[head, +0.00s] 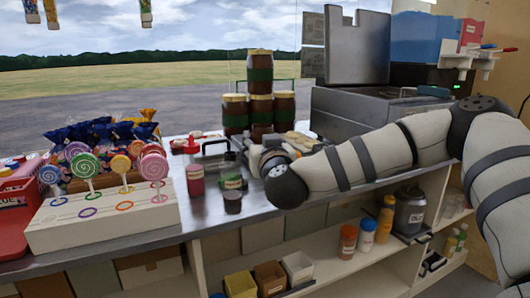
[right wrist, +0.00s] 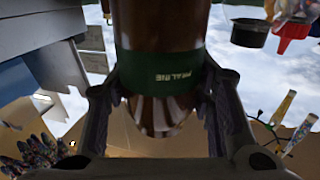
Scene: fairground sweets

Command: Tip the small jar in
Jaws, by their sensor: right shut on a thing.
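My right gripper (head: 248,154) is over the counter, in front of the stacked jars, at the end of the arm that comes in from the right. In the right wrist view its two fingers stand either side of a brown jar (right wrist: 160,30) with a green label band, and it is shut on this jar. The label lettering reads upside down there. A small dark pot (head: 232,201) with a pale label stands on the counter just left of the gripper. My left gripper is not in view.
Brown jars with green bands (head: 260,75) are stacked behind the gripper. A red jar (head: 196,186) stands left of the dark pot. A white lollipop stand (head: 105,222) is at the left. A grey metal appliance (head: 350,108) is at the right. Shelves below hold bottles and boxes.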

